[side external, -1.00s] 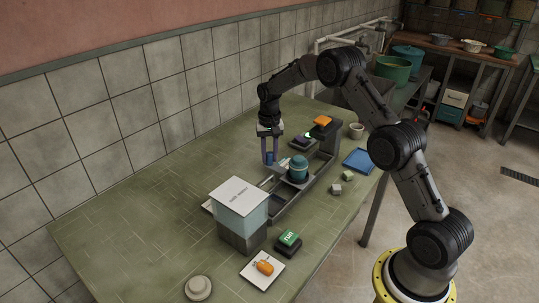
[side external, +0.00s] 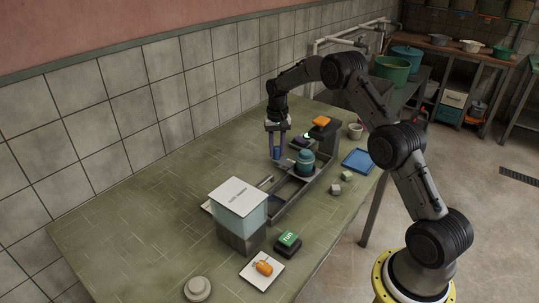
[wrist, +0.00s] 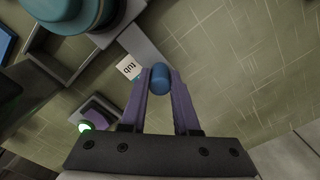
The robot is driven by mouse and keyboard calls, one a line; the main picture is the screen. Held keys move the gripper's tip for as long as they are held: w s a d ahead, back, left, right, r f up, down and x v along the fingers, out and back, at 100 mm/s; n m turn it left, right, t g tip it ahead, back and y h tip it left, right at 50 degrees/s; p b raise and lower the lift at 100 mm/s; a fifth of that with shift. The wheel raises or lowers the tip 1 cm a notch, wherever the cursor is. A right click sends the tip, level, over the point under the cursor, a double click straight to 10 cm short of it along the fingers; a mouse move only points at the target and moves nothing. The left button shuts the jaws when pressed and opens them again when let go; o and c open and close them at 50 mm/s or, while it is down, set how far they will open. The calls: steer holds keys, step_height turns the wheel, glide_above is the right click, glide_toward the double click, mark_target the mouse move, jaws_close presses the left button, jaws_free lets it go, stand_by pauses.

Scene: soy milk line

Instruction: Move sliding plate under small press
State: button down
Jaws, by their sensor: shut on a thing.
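My gripper (side external: 277,152) is shut on a blue upright handle (wrist: 160,79), held between its two purple fingers in the wrist view. A pale arm with a label reading "tub" (wrist: 129,67) runs from beside the handle toward the teal tub (side external: 305,163). The tub stands in the grey rail frame (side external: 291,197); the sliding plate under it is mostly hidden. At the frame's far end stands a dark grey upright (side external: 327,136) with an orange top (side external: 321,121), which looks like the small press. The tub is short of this upright.
A dark box with a glowing green light (wrist: 86,126) is near the upright. A pale-blue tank (side external: 239,207) stands at the frame's near end, with a green "run" button (side external: 288,239) beside it. A blue tray (side external: 357,161) and small cubes lie right. The table's left is clear.

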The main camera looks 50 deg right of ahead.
steer(key=d, duration=0.9)
steer(key=shift+d+r, duration=0.1)
steer(key=shift+r, duration=0.05)
steer(key=c, duration=0.6)
jaws_free()
steer(key=shift+c, duration=0.2)
step_height(320, 180, up, 14)
